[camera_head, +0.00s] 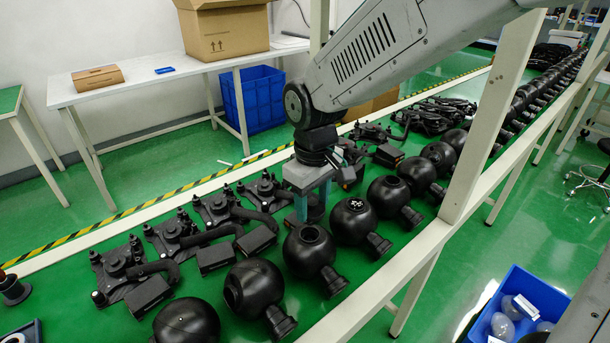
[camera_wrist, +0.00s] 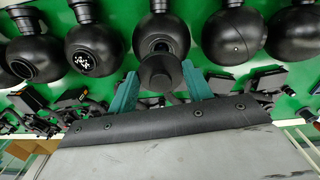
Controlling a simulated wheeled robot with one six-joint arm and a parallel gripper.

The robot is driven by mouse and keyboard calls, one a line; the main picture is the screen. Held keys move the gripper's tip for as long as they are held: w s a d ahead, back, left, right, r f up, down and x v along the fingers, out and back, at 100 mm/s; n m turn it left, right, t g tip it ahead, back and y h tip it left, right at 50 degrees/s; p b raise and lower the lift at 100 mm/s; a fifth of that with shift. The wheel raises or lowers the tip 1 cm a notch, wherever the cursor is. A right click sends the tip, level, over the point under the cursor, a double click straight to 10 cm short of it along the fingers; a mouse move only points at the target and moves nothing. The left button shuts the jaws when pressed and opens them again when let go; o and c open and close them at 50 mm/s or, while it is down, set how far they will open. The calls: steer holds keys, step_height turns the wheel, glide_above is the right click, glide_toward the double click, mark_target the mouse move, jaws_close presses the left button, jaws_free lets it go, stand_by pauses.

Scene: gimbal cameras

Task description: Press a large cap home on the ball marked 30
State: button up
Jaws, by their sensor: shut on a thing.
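My gripper (camera_head: 311,208) hangs over the green conveyor, its teal fingers closed around a round black cap (camera_wrist: 158,74). In the head view the cap is mostly hidden between the fingers. A black ball with an open round hole (camera_head: 309,250) stands just in front of my gripper; it also shows behind the held cap in the wrist view (camera_wrist: 161,24). I cannot tell whether cap and ball touch. The neighbouring ball (camera_head: 353,222) has white marks on its face, also seen in the wrist view (camera_wrist: 95,50). I cannot read a 30 on any ball.
Black brackets with arms (camera_head: 128,270) line the belt behind the balls. A white frame post (camera_head: 492,120) and rail stand to the right. A blue bin (camera_head: 515,310) with clear domes is at lower right. A white table (camera_head: 150,82) stands at the back.

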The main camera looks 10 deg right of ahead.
mark_target(311, 234)
steer(key=shift+w+a+r, duration=0.1)
steer(key=shift+w+r, duration=0.05)
steer(key=shift+a, duration=0.1)
steer(key=shift+f, duration=2.9)
steer(key=shift+f, duration=0.8)
steer(key=o, duration=1)
